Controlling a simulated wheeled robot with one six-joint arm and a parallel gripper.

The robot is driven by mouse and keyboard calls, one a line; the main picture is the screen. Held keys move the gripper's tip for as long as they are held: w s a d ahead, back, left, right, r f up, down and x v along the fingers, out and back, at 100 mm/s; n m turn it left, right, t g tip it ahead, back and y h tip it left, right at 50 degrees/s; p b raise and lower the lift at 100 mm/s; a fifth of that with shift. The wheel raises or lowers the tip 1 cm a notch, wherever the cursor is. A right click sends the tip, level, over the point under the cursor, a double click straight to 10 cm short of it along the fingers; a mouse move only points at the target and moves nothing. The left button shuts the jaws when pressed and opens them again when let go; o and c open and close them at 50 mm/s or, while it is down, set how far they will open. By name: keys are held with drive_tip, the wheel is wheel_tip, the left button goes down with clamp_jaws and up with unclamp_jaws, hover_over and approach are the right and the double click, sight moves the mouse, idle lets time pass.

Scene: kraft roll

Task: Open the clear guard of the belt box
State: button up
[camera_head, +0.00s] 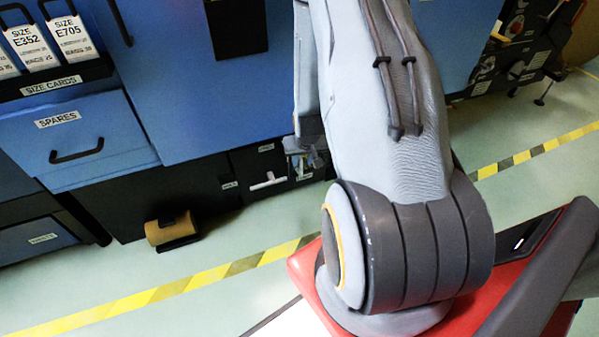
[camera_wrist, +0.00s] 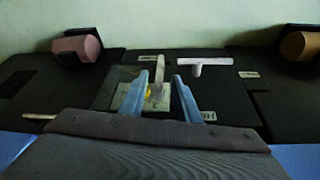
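In the wrist view, a see-through pane that looks like the clear guard (camera_wrist: 122,76) lies on the black lower panel, with a small yellow part (camera_wrist: 148,92) showing near it. A pale upright bar (camera_wrist: 158,76) stands beside the pane. My gripper (camera_wrist: 167,76) is open, its two blue fingers apart on either side of the bar in the picture. I cannot tell whether they touch it. In the head view, my gripper (camera_head: 305,158) hangs close to the black lower panel, and the guard cannot be made out behind it.
A pale T-shaped handle (camera_head: 268,181) is left of my gripper in the head view; it shows to the right in the wrist view (camera_wrist: 205,63). A brown roll (camera_head: 171,229) sits low on the left. Green floor with yellow-black tape (camera_head: 190,283) lies in front.

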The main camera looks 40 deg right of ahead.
sight(301, 166)
drive_tip(key=b+x, duration=0.2)
drive_tip(key=x, duration=0.5)
drive_tip(key=shift+w+f, duration=0.1)
drive_tip(key=shift+f, duration=0.15)
clamp_jaws()
